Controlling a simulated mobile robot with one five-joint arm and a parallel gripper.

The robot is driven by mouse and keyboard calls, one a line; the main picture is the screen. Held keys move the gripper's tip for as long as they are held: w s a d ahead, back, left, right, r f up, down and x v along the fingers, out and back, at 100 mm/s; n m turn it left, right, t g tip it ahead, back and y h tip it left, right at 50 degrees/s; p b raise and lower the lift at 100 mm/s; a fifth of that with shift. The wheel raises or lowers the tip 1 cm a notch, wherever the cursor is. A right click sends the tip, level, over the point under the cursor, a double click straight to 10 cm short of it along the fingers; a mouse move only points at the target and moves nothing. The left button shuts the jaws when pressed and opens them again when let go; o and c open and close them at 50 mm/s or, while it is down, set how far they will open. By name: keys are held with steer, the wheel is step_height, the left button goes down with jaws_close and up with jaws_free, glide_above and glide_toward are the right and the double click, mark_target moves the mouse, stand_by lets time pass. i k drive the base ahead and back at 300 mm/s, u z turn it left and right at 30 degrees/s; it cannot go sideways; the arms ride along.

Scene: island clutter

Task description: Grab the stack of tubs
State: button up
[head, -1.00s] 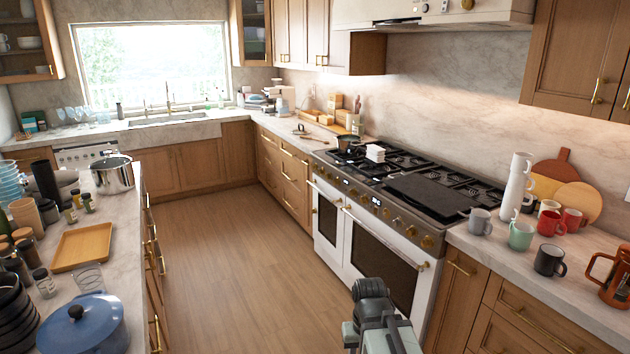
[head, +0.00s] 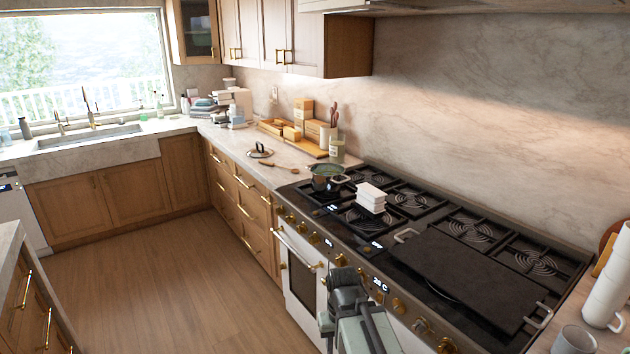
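The stack of tubs (head: 370,198) is a small pile of white rectangular tubs. It sits upright on the stove's black grates (head: 408,200), right of a dark pot. My arm and gripper (head: 345,285) show at the bottom of the head view, in front of the stove and apart from the tubs. The fingertips cannot be made out, so its opening is unclear.
A dark pot (head: 326,178) stands at the stove's left end. White stacked cups (head: 607,285) and a grey mug (head: 573,341) stand at the right edge. The wooden floor (head: 170,285) at left is clear.

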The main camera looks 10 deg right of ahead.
mark_target(370, 201)
steer(key=u, duration=0.15)
steer(key=i, duration=1.25)
steer(key=u, duration=0.1)
steer(key=k, duration=0.8)
steer(key=u, duration=0.2)
steer(key=i, duration=0.75)
steer(key=z, duration=0.05)
